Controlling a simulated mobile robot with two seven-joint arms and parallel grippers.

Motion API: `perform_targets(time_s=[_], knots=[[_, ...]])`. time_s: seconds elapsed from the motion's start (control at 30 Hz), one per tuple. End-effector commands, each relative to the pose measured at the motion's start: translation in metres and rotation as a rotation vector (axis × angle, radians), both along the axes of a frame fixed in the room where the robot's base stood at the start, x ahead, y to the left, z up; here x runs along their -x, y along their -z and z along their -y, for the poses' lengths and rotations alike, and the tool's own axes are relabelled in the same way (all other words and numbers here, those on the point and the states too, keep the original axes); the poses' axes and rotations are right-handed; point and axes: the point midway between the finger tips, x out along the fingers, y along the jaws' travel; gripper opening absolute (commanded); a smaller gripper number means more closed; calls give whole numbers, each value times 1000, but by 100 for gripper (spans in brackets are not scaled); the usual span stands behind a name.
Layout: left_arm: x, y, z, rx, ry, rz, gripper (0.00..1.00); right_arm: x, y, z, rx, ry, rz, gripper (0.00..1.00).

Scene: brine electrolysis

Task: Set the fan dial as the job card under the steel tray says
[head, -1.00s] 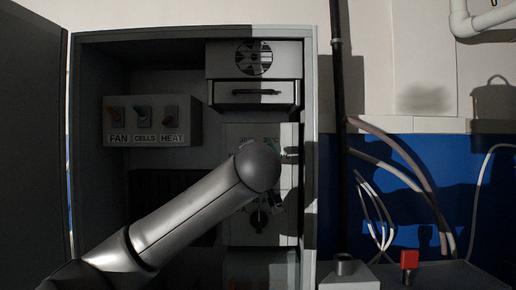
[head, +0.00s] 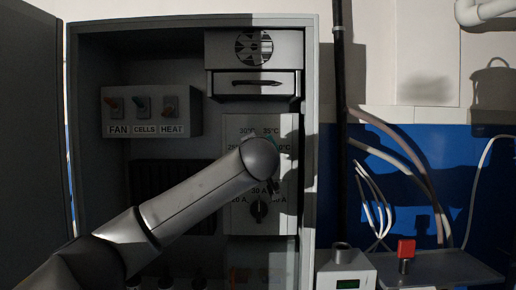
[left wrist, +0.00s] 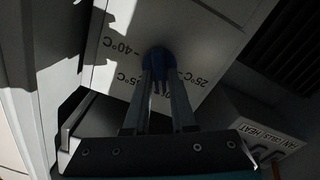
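The temperature dial panel (head: 238,134) is in the open cabinet, with °C marks in its upper part. My left forearm covers most of the upper dial in the head view. In the left wrist view, the dial's blue knob (left wrist: 160,60) shows against the white plate with upside-down marks of 25, 35 and 40 °C. My left gripper (left wrist: 161,72) has its two fingers close together on either side of the knob and appears shut on it. The pointer's exact setting is hidden. No job card is readable. My right gripper is not in view.
A switch box (head: 190,114) labelled FAN, CELLS and HEAT is at the upper left. A fan grille (head: 254,47) sits above a drawer (head: 230,84). A lower ampere dial (head: 258,211) is below my arm.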

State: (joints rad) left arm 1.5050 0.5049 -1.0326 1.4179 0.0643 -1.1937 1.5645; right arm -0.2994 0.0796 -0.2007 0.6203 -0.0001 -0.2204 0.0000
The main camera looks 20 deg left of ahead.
Motion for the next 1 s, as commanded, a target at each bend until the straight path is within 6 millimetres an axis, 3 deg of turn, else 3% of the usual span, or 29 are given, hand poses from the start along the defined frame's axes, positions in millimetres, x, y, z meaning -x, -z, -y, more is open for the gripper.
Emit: perform_targets(time_s=[0.2,0.73,1.0], knots=[[0,0,0,0,0,0,0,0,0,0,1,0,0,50],[0,1,0,-6,1,-4,0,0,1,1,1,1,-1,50],[0,3,2,-69,3,-24,0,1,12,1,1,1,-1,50]])
